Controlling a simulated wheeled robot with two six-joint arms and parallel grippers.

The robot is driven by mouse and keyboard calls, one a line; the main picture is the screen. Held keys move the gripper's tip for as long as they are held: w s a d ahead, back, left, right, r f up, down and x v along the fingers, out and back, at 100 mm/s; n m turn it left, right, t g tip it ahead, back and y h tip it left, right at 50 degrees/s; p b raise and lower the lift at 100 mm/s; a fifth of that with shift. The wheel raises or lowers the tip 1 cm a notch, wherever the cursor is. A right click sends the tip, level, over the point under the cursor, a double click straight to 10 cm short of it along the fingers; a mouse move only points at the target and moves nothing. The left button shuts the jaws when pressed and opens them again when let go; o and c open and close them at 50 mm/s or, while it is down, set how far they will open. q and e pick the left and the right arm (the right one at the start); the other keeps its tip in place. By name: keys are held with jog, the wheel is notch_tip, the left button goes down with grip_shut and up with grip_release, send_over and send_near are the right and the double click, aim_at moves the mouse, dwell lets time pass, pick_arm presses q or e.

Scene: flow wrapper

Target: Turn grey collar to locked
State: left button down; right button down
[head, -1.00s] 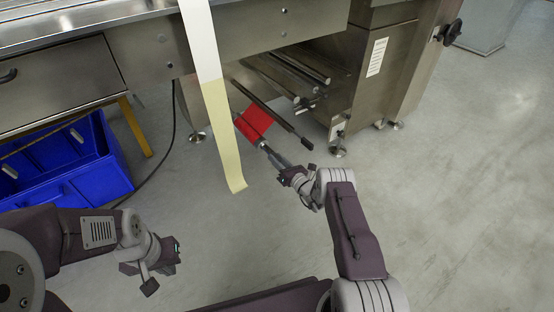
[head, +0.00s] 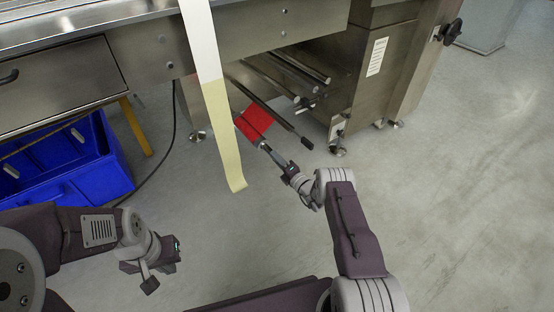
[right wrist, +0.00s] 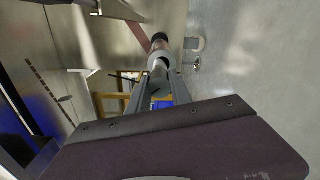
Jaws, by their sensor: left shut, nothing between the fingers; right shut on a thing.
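The grey collar (right wrist: 160,54) shows in the right wrist view as a short grey cylinder with a dark end, between the fingertips of my right gripper (right wrist: 160,78). In the head view my right gripper (head: 273,154) is shut on it, at the near end of the spindle by a red piece (head: 255,123). The fingers hide most of the collar there, and I cannot read any lock mark. My left gripper (head: 150,270) is shut and empty, low at the left, far from the collar.
A dark-tipped bar (head: 285,124) runs close beside the red piece. A white and yellow film strip (head: 222,135) hangs to its left. The steel machine (head: 345,80) stands behind, and a blue crate (head: 75,180) sits at the left. The floor at right is clear.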

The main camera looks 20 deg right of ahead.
jog(key=m, duration=0.3)
jog(key=shift+f+m, duration=0.1)
jog(key=shift+m, duration=2.1)
jog(key=c, duration=1.2)
grip_release()
jog(key=shift+o, duration=0.2)
jog(key=shift+s, duration=0.1)
jog(key=p+v, duration=0.6)
jog(key=v, duration=0.3)
